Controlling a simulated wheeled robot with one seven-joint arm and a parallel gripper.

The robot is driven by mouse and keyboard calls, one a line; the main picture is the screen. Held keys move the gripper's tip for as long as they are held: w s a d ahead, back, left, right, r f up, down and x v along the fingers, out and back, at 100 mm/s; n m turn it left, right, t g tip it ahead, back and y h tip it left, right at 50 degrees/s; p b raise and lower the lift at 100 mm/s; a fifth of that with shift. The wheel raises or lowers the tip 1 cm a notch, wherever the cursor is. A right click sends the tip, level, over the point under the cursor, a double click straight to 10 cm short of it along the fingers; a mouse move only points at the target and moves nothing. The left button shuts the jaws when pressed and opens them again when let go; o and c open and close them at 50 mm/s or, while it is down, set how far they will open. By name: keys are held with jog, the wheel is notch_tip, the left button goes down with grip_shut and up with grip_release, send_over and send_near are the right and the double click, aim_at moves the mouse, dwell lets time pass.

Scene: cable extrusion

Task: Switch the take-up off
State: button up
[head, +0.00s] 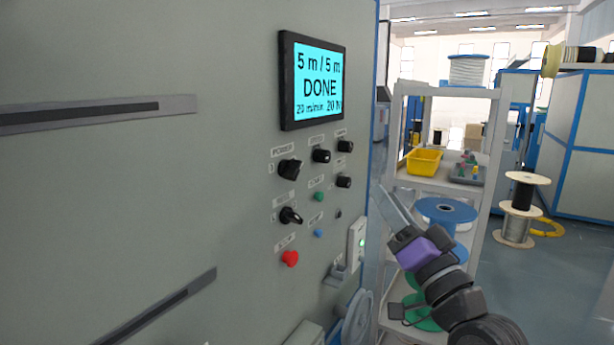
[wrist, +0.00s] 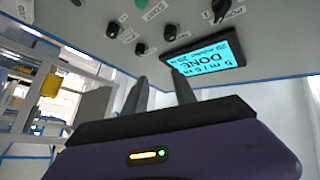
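The grey control panel (head: 235,150) carries a lit screen (head: 319,82) reading "5 m / 5 m DONE". Below it are black rotary knobs: upper left (head: 290,168), upper middle (head: 321,156), upper right (head: 345,146), middle right (head: 344,181) and lower left (head: 290,216). Their small labels are mostly unreadable, so I cannot tell which is the take-up's. My gripper (head: 388,200) is right of the panel, apart from the knobs. In the wrist view my gripper (wrist: 159,76) has its fingers apart with nothing between them; the screen (wrist: 210,60) appears upside down beyond.
A green button (head: 319,196), blue button (head: 318,233) and red button (head: 290,258) sit among the knobs. A shelf rack with a yellow bin (head: 424,161) and a blue spool (head: 446,210) stands behind my arm.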

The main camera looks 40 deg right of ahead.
aim_at(300, 168)
notch_tip(300, 168, up, 11)
jog(key=w+a+n+y, duration=0.15)
jog(key=n+y, duration=0.25)
jog(key=y, duration=0.4)
jog(key=w+a+f+n+g+y, duration=0.1)
jog(key=w+a+f+g+y, duration=0.1)
jog(key=a+f+g+y, duration=0.35)
jog(key=shift+h, duration=0.25)
jog(key=shift+a+x, duration=0.2)
jog(key=shift+x, duration=1.55)
jog(key=shift+a+x, duration=0.25)
jog(key=shift+x, duration=1.5)
jog(key=shift+s+r, duration=0.1)
jog(key=shift+s, duration=0.1)
grip_shut()
